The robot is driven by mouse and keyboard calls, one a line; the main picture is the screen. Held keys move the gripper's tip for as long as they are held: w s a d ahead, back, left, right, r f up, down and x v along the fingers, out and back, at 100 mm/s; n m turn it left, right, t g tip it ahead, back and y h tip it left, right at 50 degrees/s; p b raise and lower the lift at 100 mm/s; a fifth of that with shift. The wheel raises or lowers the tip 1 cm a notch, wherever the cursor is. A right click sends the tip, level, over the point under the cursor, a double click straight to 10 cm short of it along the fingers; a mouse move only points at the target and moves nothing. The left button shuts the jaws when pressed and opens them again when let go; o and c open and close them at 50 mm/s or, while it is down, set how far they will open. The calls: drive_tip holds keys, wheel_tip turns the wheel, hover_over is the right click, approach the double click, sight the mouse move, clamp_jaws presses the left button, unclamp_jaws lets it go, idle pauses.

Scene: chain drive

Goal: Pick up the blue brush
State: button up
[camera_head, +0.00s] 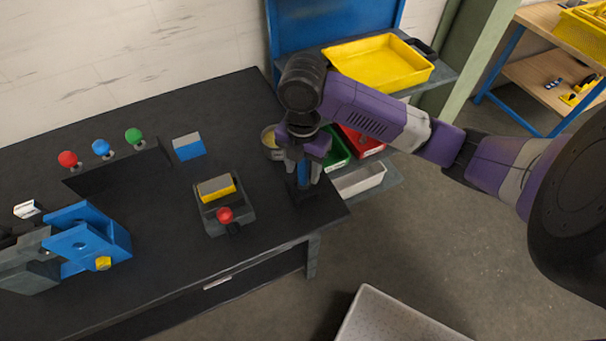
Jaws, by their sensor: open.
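A blue upright piece (303,170), which looks like the handle of the blue brush, stands at the right end of the black workbench (110,110). Its lower end is at a dark base (302,194); I cannot tell whether that is bristles or a holder. My gripper (304,168) points down from above with its jaws open, one finger on each side of the blue piece. The gripper body hides the top of the piece. I cannot tell whether the fingers touch it.
A dark block with a yellow-and-grey top (218,189) and red knob (225,215) sits left of my gripper. A round tin (270,139) stands close behind. Green (338,150) and red (365,141) bins and a grey tray (360,180) lie right. A blue clamp (85,238) stands far left.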

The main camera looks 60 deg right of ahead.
drive_tip(key=shift+f, duration=1.15)
clamp_jaws()
drive_tip(key=shift+r, duration=0.1)
